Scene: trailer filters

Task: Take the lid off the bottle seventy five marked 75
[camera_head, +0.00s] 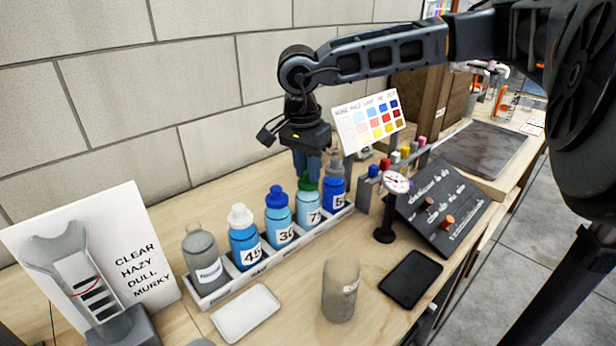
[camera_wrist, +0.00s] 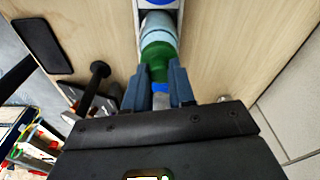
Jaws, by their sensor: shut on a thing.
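The bottle marked 75 (camera_head: 309,213) is light blue and stands upright in the white rack, its label partly cut off from view. Its green lid (camera_head: 307,184) sits at the bottle's top, with no clear gap between them. My gripper (camera_head: 307,168) points down over this bottle, its blue fingers closed around the lid's top. In the wrist view the fingers of my gripper (camera_wrist: 158,85) are on both sides of the green lid (camera_wrist: 157,60), and the pale blue bottle (camera_wrist: 157,24) shows beyond it. The exact finger contact is partly hidden.
The rack (camera_head: 262,265) also holds a grey bottle (camera_head: 203,262), a white-lidded bottle (camera_head: 243,240), a blue-lidded bottle (camera_head: 278,222) and a grey-lidded blue bottle (camera_head: 334,188) close by. A gauge (camera_head: 396,183), clear beaker (camera_head: 341,290), white tray (camera_head: 246,312) and black tray (camera_head: 410,278) stand in front.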

